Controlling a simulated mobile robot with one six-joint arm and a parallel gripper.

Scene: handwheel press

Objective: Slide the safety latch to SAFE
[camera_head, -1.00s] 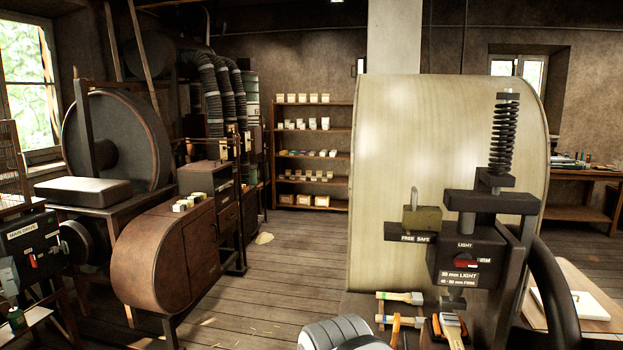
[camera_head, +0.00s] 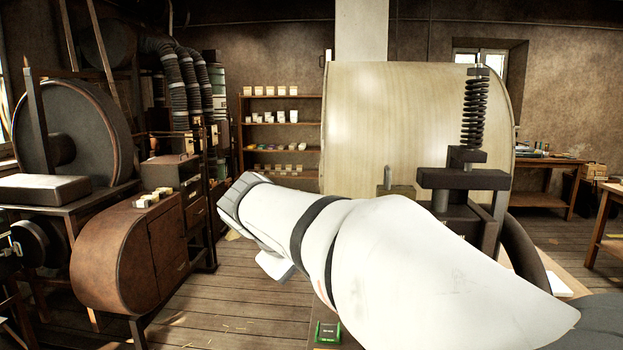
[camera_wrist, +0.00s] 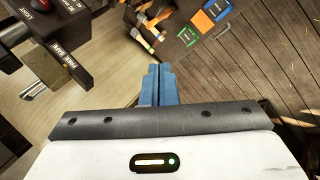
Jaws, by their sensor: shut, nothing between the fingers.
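The safety latch (camera_wrist: 35,84) is a brass-olive block with a pin, at the left of the wrist view. It sits by the dark plate (camera_wrist: 82,68) lettered FREE and SAFE; I cannot tell its exact position along it. In the head view only the top of the latch (camera_head: 388,181) shows above my white arm, which hides the lettering. My gripper (camera_wrist: 155,70) has blue fingers closed together and empty, apart from the latch and to its right in the wrist view. The fingers do not show in the head view.
The press spring (camera_head: 474,112) and dark bracket (camera_head: 462,178) stand behind my arm. A red knob (camera_wrist: 40,4) is near the plate. Hammers (camera_wrist: 148,30), an orange-and-blue tray (camera_wrist: 209,18) and a green tray (camera_wrist: 187,36) lie beyond the fingers. Wooden floor is open at right.

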